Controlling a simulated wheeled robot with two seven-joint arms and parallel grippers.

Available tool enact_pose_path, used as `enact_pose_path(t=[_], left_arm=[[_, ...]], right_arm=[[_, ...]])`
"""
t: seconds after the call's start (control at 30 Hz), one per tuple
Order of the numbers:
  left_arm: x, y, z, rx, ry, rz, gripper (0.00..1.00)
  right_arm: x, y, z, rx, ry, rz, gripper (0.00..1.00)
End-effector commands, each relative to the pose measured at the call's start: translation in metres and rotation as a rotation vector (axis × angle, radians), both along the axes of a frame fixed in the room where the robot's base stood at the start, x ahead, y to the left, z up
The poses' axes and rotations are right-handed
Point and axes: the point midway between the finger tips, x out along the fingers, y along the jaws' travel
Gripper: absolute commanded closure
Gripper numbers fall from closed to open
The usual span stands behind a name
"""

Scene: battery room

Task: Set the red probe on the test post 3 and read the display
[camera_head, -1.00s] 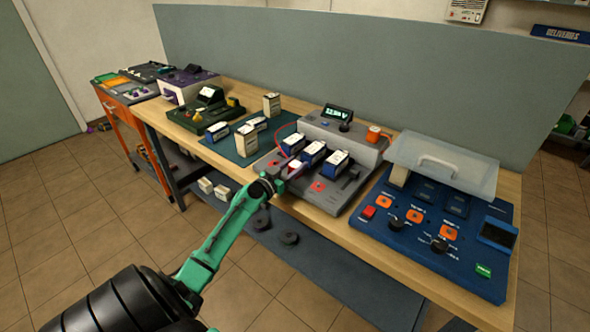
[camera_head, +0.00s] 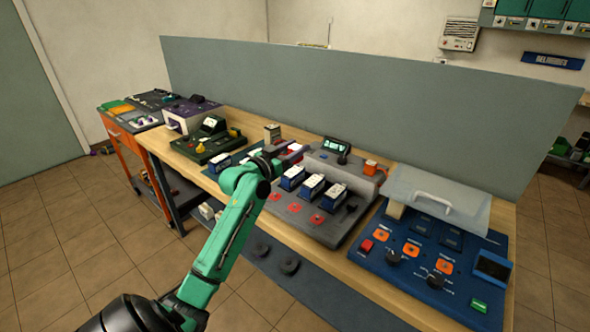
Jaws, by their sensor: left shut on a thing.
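My left gripper (camera_head: 285,150) is raised over the left rear of the grey tester (camera_head: 330,233), shut on what looks like the red probe; only a little dull red shows at the jaws. The tester holds three white-topped blue batteries (camera_head: 312,186) in a row. Red square marks (camera_head: 295,208) lie along its front, their numbers too small to read, so I cannot tell which is post 3. The probe is apart from them. The small display (camera_head: 335,145) is lit at the back, its reading illegible. My right gripper is not in view.
A blue panel (camera_head: 400,280) with a clear, handled cover (camera_head: 440,195) stands to the right. A green device (camera_head: 205,145) and a purple-and-white device (camera_head: 190,115) stand to the left. A tall grey partition (camera_head: 370,100) runs behind the bench. An orange knob (camera_head: 371,167) sits at the tester's back right.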

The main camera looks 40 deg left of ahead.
Motion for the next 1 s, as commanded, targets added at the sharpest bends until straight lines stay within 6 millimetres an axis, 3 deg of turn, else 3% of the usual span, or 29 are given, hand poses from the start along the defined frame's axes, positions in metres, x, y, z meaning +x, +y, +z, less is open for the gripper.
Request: enact_pose_path(t=[0.07, 0.13, 0.3, 0.4, 0.5, 0.67, 1.0], left_arm=[[0.0, -0.002, 0.002, 0.0, 0.002, 0.0, 1.0], [0.002, -0.01, -0.011, -0.007, 0.006, 0.0, 1.0], [0.005, -0.05, -0.075, -0.01, 0.012, 0.002, 1.0], [0.003, -0.075, -0.103, -0.007, 0.007, 0.0, 1.0], [0.001, -0.088, -0.116, -0.002, 0.001, 0.0, 1.0], [0.001, -0.091, -0.128, -0.001, -0.001, 0.0, 1.0], [0.001, -0.09, -0.172, -0.002, -0.001, 0.001, 1.0]], right_arm=[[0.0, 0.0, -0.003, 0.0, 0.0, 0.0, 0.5], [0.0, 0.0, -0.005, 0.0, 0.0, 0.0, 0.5], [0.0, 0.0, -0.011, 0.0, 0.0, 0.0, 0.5], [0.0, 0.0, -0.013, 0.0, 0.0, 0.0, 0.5], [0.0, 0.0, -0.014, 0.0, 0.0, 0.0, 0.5], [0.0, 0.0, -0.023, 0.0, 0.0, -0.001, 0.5], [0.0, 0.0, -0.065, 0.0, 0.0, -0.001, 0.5]])
